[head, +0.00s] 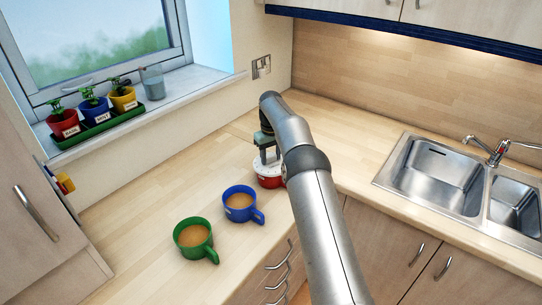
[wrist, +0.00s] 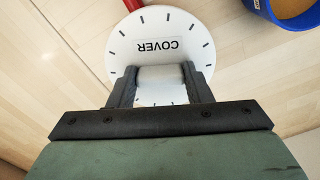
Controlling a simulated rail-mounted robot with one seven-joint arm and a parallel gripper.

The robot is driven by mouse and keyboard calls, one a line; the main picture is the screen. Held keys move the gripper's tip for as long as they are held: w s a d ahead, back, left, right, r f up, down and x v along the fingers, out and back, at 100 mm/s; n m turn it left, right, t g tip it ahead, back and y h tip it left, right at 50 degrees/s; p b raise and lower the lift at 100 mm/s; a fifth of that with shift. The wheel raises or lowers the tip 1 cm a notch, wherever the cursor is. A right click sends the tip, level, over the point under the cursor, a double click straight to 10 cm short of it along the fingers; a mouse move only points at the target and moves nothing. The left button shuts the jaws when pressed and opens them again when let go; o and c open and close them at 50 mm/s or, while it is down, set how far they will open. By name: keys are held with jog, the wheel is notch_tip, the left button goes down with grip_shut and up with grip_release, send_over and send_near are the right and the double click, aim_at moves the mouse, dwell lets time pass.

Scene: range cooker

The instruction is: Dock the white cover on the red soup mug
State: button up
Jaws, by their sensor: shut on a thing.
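The white cover (wrist: 160,32) is a round disc with dark tick marks and the word COVER, upside down in the wrist view. My gripper (wrist: 160,82) is shut on its pale raised handle. In the head view my gripper (head: 268,153) points down, and the cover (head: 262,166) shows as a white disc at the top of the red soup mug (head: 269,182). I cannot tell whether the cover rests on the rim or hangs just above it. In the wrist view a bit of red (wrist: 132,4) shows beyond the cover; the cover hides the mug's opening.
A blue mug (head: 236,214) and a green mug (head: 187,251), both with brown contents, stand left of the red mug. My arm passes close on the right. Potted herbs in a green tray (head: 98,129) stand on the windowsill. A sink (head: 432,172) is at right.

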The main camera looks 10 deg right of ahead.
jog(key=shift+f, duration=0.6)
jog(key=o, duration=0.7)
jog(key=shift+r+b, duration=0.1)
jog(key=shift+b, duration=0.2)
